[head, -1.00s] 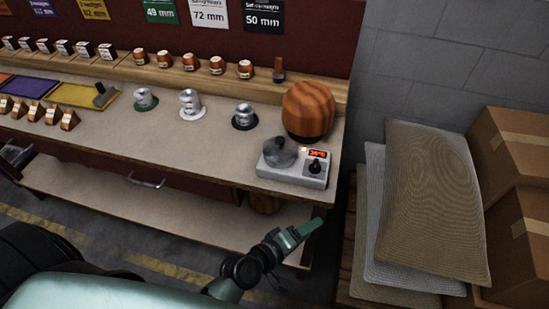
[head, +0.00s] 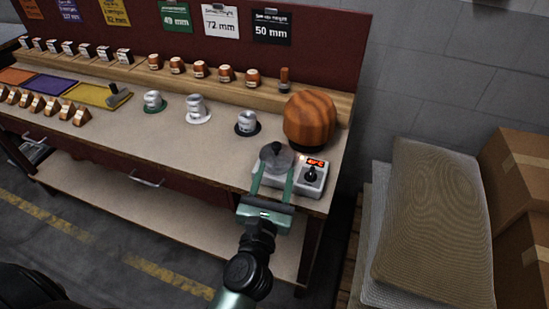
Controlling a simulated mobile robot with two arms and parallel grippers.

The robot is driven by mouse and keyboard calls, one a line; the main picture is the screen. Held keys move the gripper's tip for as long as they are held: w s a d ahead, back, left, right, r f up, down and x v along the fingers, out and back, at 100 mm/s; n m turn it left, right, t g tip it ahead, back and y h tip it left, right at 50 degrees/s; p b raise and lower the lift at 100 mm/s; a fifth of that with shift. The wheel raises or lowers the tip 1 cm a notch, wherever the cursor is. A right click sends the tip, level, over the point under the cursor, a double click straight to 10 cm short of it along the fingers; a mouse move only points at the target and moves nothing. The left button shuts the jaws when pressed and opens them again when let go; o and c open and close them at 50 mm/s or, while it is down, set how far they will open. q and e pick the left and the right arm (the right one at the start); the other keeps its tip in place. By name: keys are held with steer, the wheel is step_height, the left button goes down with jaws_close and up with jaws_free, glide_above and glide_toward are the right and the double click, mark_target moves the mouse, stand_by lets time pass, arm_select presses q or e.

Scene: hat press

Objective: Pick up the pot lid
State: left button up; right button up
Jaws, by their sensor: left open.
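The pot lid (head: 278,160) is dark grey and round with a small knob on top. It sits on the left part of a small light-grey heater unit (head: 312,188) at the bench's right end. My left gripper (head: 275,172) is open, with its two green fingers pointing at the lid from the bench's front edge. The fingers reach along the lid's left and right sides; I cannot tell whether they touch it. The pot under the lid is hardly visible. My right gripper is not in view.
A large round wooden block (head: 309,120) stands close behind the heater, which has a dark knob and a lit red display. Several small metal pieces stand on the bench (head: 215,150) to the left. Stacked sacks (head: 435,225) and cardboard boxes fill the right side.

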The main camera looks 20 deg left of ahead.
mark_target(276, 148)
arm_select(q)
steer(key=w, duration=0.2)
steer(key=w+a+n+p, duration=0.1)
steer(key=w, duration=0.2)
steer(key=w+a+n+y+p, duration=0.1)
steer(key=w, duration=0.1)
steer(key=shift+w+a+g, duration=0.15)
steer(key=shift+w+g, duration=0.15)
jaws_close()
